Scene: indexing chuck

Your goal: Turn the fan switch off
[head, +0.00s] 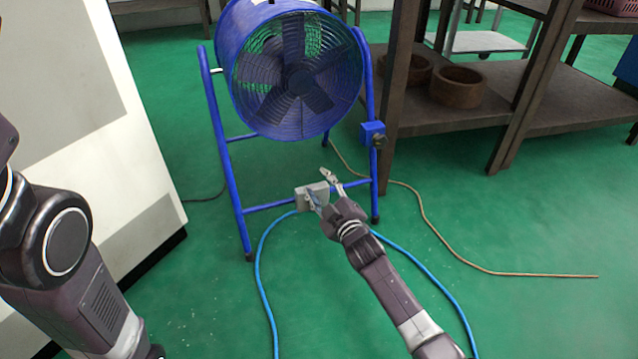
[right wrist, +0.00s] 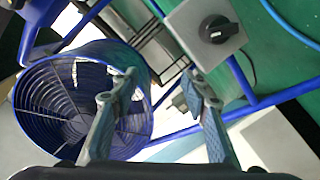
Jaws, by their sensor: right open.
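The blue fan (head: 297,75) stands on a blue tube frame in the head view; it also shows at the left of the right wrist view (right wrist: 75,100). A grey switch box (head: 305,203) sits at the frame's lower crossbar. In the right wrist view this box (right wrist: 190,22) carries a black rotary knob (right wrist: 219,29). My right gripper (head: 319,181) is open and empty in front of the box, partly covering it. Its two fingers (right wrist: 155,92) are spread, with the knob beyond them and apart from them. My left gripper is out of view.
A blue box with a dark knob (head: 374,134) is on the frame's right leg. A blue hose (head: 262,270) and a brown cord (head: 440,238) lie on the green floor. A brown shelf (head: 485,100) with bowls stands at right, a white cabinet (head: 110,130) at left.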

